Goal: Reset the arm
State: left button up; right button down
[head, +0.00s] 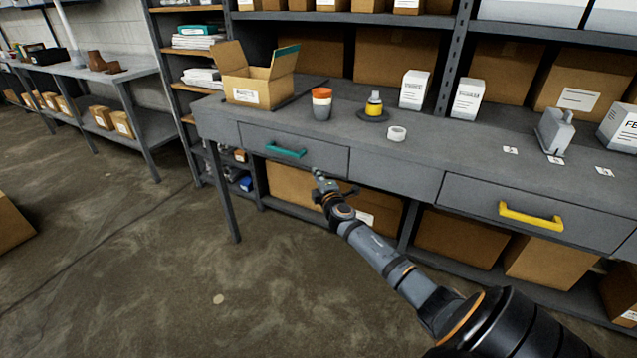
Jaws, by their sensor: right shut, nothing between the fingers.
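My right arm (385,258) reaches in from the lower right toward the front of the grey workbench (370,140). My right gripper (318,174) is shut and empty. It shows just in front of the bench, to the right of and a little below the teal handle (286,149) on the left drawer (325,157). I cannot tell its exact distance from the drawer front. Both that drawer and the right drawer (590,218) with the yellow handle (531,217) look closed. My left gripper is not in the view.
Boxes fill the shelf below. The floor (150,260) at left is mostly clear.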

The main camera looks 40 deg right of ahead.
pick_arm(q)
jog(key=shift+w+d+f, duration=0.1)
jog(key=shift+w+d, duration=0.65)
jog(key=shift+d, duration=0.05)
pick_arm(e)
jog(key=v, duration=0.4)
jog(key=shift+s+a+r, duration=0.1)
jog(key=shift+a+r, duration=0.05)
jog(key=shift+a, duration=0.1)
